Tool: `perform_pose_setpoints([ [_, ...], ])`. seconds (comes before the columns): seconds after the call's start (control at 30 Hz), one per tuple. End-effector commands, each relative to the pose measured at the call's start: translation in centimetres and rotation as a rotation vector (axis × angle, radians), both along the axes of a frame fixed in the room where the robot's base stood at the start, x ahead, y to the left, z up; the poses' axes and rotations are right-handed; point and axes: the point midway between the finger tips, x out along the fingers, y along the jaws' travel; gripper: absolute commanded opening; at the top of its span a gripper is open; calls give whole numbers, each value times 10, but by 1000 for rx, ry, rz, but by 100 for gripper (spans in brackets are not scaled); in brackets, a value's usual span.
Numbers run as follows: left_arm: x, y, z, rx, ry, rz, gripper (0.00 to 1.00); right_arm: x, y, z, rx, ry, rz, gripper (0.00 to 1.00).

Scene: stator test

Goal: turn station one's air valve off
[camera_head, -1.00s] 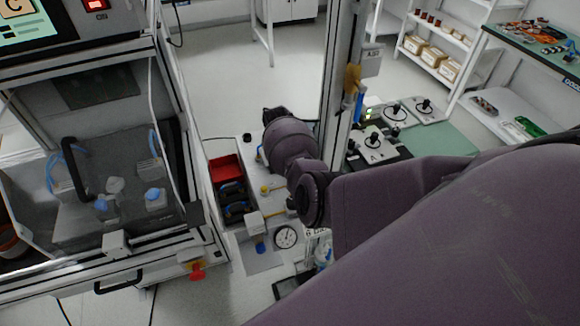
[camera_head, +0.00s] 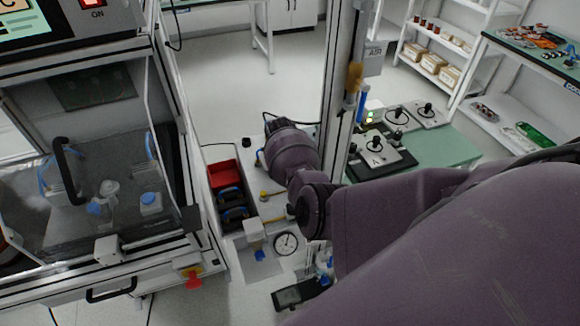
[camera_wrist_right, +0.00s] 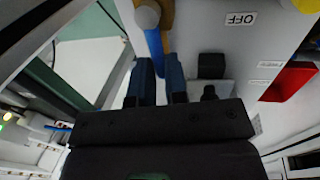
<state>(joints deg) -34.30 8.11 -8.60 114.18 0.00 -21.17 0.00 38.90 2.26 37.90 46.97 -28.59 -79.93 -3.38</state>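A brass valve (camera_wrist_right: 166,14) with a grey round cap (camera_wrist_right: 147,16) and a blue lever (camera_wrist_right: 153,48) shows in the right wrist view. It stands in front of a white panel (camera_wrist_right: 215,35) with an OFF label (camera_wrist_right: 240,18). My right gripper (camera_wrist_right: 161,82) has its two dark fingers close together, with the lever in the narrow gap between them; it looks shut on the lever. How firmly it holds cannot be seen. In the head view my right arm hides its own gripper. An upright blue lever (camera_head: 362,106) stands by the AIR sign (camera_head: 375,52). My left gripper is not in view.
A red bin (camera_head: 223,173) stands left of my arm, with a dial gauge (camera_head: 286,243) and a white box (camera_head: 254,230) nearer. A glazed cabinet frame (camera_head: 180,110) stands at the left. A post (camera_head: 343,90) and a green-topped table (camera_head: 440,148) are at the right.

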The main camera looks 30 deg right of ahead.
Motion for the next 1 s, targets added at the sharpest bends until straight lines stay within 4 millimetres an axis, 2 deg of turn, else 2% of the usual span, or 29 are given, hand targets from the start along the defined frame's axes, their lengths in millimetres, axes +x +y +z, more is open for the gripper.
perform_pose_setpoints([
  [0.47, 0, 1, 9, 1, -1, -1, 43, 0, 3, 2, -1, 1, 64, 0],
  [0.8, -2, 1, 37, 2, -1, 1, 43, -2, 15, 3, -1, 5, 318, 0],
  [1.0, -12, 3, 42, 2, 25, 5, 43, -5, 23, 1, -1, 5, 509, 0],
])
